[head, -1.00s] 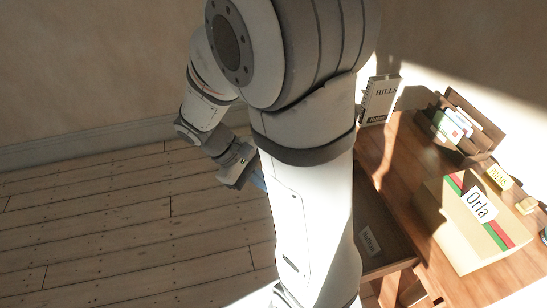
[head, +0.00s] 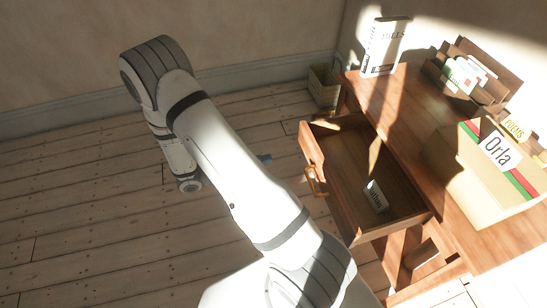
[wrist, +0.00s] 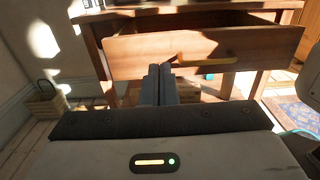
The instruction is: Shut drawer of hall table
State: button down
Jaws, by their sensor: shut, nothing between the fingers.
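The hall table (head: 388,133) stands at the right in the head view. Its drawer (head: 345,178) is pulled out to the left, with a small labelled item (head: 375,197) lying inside. A brass handle (head: 312,182) is on the drawer front. In the wrist view the drawer front (wrist: 260,50) spans the upper middle, with the handle (wrist: 215,62) right of centre. My gripper (wrist: 161,70) is shut and empty, its fingertips pointing at the lower part of the drawer front beside the handle's left end. I cannot tell whether they touch it. In the head view my arm mostly hides the gripper.
On the table top are a box marked Orla (head: 490,185), a letter rack (head: 470,75) and a standing book (head: 386,45). A wicker basket (head: 324,88) stands on the floor by the wall. The wooden floor at left is clear.

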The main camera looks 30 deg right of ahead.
aim_at(313, 148)
jog(key=x, duration=1.2)
jog(key=shift+s+b, duration=0.1)
jog(key=shift+b, duration=0.25)
jog(key=shift+d, duration=0.2)
